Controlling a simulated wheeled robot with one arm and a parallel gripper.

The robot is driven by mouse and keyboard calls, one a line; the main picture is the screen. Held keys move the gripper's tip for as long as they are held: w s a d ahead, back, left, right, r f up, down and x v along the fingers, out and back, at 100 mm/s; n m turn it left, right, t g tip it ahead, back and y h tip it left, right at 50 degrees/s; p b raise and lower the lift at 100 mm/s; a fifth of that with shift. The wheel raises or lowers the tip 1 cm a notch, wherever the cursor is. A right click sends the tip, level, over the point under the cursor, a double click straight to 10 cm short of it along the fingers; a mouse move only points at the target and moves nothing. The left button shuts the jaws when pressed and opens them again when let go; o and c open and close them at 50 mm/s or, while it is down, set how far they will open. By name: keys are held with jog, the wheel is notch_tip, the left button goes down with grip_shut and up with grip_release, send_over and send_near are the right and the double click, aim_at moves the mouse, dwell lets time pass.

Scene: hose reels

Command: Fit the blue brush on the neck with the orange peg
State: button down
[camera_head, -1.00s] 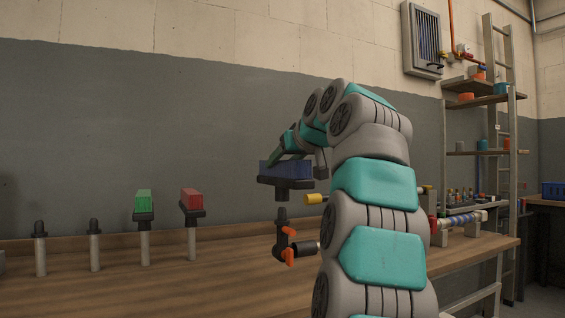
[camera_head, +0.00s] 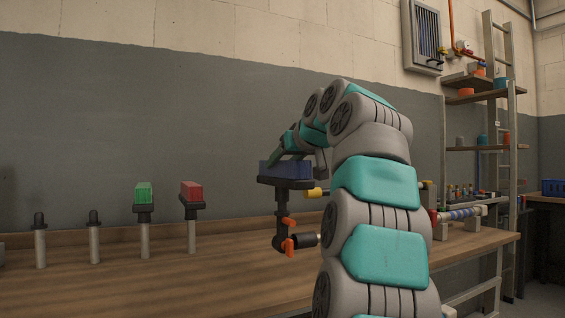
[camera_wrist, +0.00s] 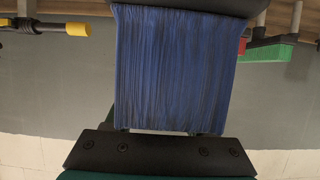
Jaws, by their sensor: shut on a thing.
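The blue brush (camera_head: 285,170) is upright with its bristles up and its black base (camera_head: 286,184) below. In the wrist view its blue bristles (camera_wrist: 175,70) fill the middle. My gripper (camera_wrist: 165,133) is shut on the brush; its jaws are mostly hidden in the head view. The dark neck (camera_head: 280,230) stands directly under the base, and the two meet in one dark column. I cannot tell how far the base sits over the neck. An orange peg (camera_head: 289,222) juts from the neck's upper right side, with another orange part (camera_head: 289,247) lower down.
Left on the wooden bench (camera_head: 180,280) stand a green brush (camera_head: 143,193) and a red brush (camera_head: 192,190) on posts, and two bare posts (camera_head: 94,245). A yellow-ended part (camera_head: 314,193) is close right of the brush. My arm hides the bench behind it.

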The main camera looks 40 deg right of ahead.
aim_at(285, 175)
jog(key=shift+f+b, duration=1.05)
jog(key=shift+f, duration=0.2)
jog(key=shift+c, duration=0.8)
grip_release()
jog(key=v, duration=0.8)
